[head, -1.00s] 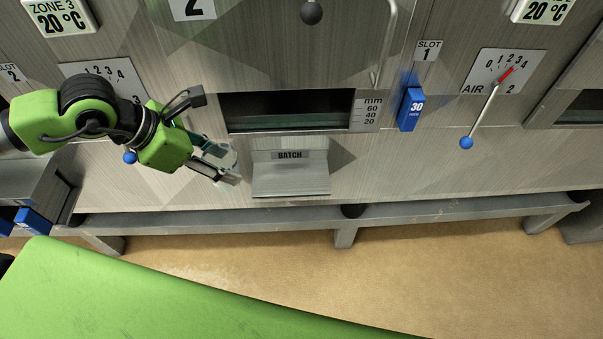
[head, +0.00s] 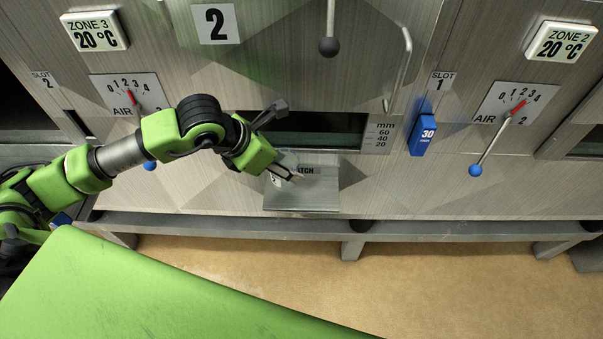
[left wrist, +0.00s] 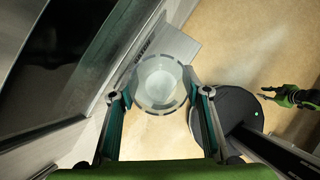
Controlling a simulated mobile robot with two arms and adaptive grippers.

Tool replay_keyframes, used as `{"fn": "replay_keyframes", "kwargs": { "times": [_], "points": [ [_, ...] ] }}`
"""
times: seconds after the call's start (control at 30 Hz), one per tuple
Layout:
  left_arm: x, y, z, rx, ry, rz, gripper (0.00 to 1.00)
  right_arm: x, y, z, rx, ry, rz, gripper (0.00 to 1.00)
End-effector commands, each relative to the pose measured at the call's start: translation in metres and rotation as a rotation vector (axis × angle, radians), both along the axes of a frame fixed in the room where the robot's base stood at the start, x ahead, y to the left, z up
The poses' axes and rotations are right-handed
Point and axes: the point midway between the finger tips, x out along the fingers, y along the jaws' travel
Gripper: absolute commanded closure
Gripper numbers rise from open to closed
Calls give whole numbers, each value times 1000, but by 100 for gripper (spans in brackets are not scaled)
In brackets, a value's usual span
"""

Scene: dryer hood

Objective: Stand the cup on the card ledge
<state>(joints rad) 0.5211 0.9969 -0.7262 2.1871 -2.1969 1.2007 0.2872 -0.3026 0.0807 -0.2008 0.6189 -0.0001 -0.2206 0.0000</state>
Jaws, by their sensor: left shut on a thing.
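The card ledge (head: 318,198) is a grey metal shelf with a BATCH label, below the dark slot in the machine front. My left gripper (head: 292,174) is in front of its left part and hides some of the label. It is shut on a clear, round cup (left wrist: 160,84), seen from above between the fingers in the left wrist view. There the cup overlaps the ledge (left wrist: 184,47); I cannot tell whether it touches it. In the head view the cup is mostly hidden. My right gripper (left wrist: 266,93) is small at the right edge of the left wrist view.
The dark slot (head: 315,131) lies just above the ledge. A blue block marked 30 (head: 423,134) and a blue-knobbed lever (head: 475,170) are to the right. A grey rail (head: 400,230) runs below. A green surface (head: 130,295) fills the lower left.

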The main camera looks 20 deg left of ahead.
Motion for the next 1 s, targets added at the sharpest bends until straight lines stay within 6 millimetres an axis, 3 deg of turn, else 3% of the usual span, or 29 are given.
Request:
{"fn": "replay_keyframes", "kwargs": {
  "times": [0.2,0.47,0.63,0.9,0.93,0.97,1.0],
  "points": [
    [21,-22,-38,0,5,0,75,1,-1,16,-2,-1,-1,76],
    [33,-33,-57,0,3,-1,75,3,-1,22,-1,-3,-2,76],
    [32,-31,-80,1,5,2,75,3,-1,37,-1,-4,-2,76],
    [32,-31,-88,1,2,0,75,4,-1,36,-1,-5,-1,76],
    [32,-31,-88,1,2,0,48,4,-1,36,-1,-5,-1,76],
    [32,-31,-88,1,2,0,41,4,-1,36,-1,-5,-1,76],
    [32,-31,-88,1,2,0,39,4,-1,36,-1,-5,-1,76]
  ]
}}
